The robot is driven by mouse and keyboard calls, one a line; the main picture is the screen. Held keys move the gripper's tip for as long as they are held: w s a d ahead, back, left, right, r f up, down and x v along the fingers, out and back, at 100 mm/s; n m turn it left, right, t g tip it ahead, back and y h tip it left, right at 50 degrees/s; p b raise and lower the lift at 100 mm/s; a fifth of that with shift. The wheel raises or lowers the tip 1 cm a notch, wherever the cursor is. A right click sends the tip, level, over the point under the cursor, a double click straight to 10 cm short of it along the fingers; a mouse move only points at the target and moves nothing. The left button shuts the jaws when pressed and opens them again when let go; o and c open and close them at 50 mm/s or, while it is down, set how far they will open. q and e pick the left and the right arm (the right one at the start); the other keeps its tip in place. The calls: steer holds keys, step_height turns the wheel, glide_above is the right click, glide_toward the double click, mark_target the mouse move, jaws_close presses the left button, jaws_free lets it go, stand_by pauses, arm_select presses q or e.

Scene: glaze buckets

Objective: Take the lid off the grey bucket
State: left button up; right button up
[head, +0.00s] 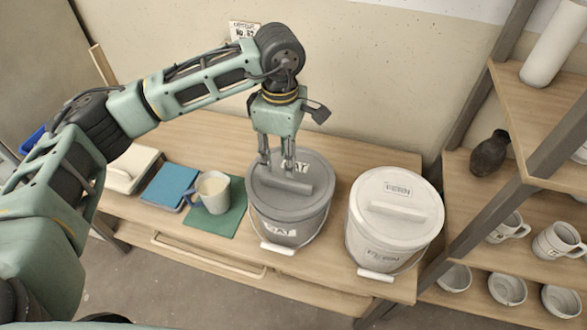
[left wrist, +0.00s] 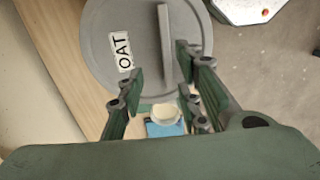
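The grey bucket (head: 285,232) stands on the wooden bench with its grey lid (head: 318,165) on. The lid has a raised bar handle (head: 313,186) and a white label reading "OAT". My left gripper (head: 277,160) points down over the lid, at the back-left part of the handle. In the left wrist view the two fingers (left wrist: 160,75) are apart, and the lid's handle (left wrist: 165,42) runs up from the gap between them. Whether the fingers touch the lid or handle I cannot tell. My right gripper is not in view.
A white lidded bucket (head: 370,240) stands close to the right. A white mug (head: 213,188) on a green mat (head: 225,222) and a blue book-like item (head: 171,184) lie to the left. A shelf (head: 480,200) with mugs, bowls and a dark vase (head: 490,152) rises at the right.

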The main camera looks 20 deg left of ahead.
mark_target(282, 180)
arm_select(q)
steer(key=shift+s+f+p, duration=0.3)
steer(key=shift+s+f, duration=0.35)
steer(key=shift+f, duration=0.1)
step_height(282, 180, down, 3)
steer(key=shift+r+p, duration=0.2)
steer(key=shift+p, duration=0.55)
step_height(282, 180, down, 2)
steer(key=shift+w+f, duration=0.1)
steer(key=shift+w, duration=0.05)
steer(key=shift+f, duration=0.25)
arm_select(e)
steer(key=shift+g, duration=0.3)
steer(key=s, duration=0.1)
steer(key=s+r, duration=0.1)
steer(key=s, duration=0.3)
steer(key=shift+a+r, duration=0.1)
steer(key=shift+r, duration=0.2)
arm_select(q)
steer(key=shift+f+b, duration=0.1)
steer(key=shift+b, duration=0.2)
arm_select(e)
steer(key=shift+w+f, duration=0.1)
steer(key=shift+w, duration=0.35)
